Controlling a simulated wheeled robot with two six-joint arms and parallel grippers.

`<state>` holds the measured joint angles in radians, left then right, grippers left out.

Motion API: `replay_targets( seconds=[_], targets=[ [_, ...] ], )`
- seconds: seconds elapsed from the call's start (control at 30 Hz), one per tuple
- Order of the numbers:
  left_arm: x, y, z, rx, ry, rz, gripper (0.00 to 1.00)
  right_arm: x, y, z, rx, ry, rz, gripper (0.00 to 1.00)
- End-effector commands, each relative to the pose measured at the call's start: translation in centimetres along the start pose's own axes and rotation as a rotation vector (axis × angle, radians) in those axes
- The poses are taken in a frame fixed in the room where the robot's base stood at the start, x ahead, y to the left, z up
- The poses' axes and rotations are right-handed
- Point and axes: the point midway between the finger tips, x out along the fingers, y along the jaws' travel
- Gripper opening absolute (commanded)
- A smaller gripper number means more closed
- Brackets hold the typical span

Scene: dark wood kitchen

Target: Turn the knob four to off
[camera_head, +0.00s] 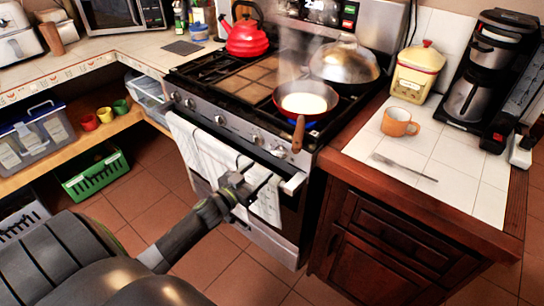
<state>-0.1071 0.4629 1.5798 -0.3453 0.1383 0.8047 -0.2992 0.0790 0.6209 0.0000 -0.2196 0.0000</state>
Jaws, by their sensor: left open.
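The stove's front panel (237,128) carries a row of round silver knobs, among them one at the left end (176,97), one near the middle (219,120) and one toward the right (255,137). I cannot read their marks or tell which is knob four. A blue flame shows under the red pan (302,103) on the front right burner. My left gripper (262,186) is open and empty, below the panel's right part, in front of the oven handle and the hanging towel. It appears apart from the knobs. My right gripper is out of view.
A white towel (205,155) hangs over the oven handle (292,184). The pan's wooden handle (298,135) juts out over the stove's front edge. A domed lid (344,62) and a red kettle (246,38) stand behind. The right counter holds an orange mug (398,122) and a fork (404,167).

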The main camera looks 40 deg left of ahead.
Motion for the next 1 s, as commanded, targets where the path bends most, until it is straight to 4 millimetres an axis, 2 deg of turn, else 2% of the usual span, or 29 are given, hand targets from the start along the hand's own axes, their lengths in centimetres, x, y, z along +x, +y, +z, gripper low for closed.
replay_targets(
  seconds=[0.03, 0.2, 0.4, 0.6, 0.83, 0.87, 1.0],
  targets=[
    [1.1, 0.1, -0.4, -0.002, 0.003, 0.000, 0.56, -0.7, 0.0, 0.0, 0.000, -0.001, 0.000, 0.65],
    [4.0, 0.1, -0.2, -0.002, 0.002, 0.001, 0.56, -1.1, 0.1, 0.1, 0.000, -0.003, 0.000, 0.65],
    [6.4, 0.1, -0.1, 0.000, 0.001, 0.001, 0.56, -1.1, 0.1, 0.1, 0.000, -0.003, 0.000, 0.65],
    [7.3, 0.1, 0.0, -0.001, 0.000, 0.001, 0.56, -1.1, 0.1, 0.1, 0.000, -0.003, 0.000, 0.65],
    [7.4, 0.1, 0.0, 0.000, 0.000, 0.001, 0.56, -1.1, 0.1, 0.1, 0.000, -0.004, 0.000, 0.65],
    [7.4, 0.1, 0.0, 0.000, 0.000, 0.001, 0.55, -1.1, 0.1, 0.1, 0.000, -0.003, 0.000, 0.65],
    [7.4, 0.1, 0.0, 0.000, 0.000, 0.001, 0.36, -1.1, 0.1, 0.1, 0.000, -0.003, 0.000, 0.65]
  ],
)
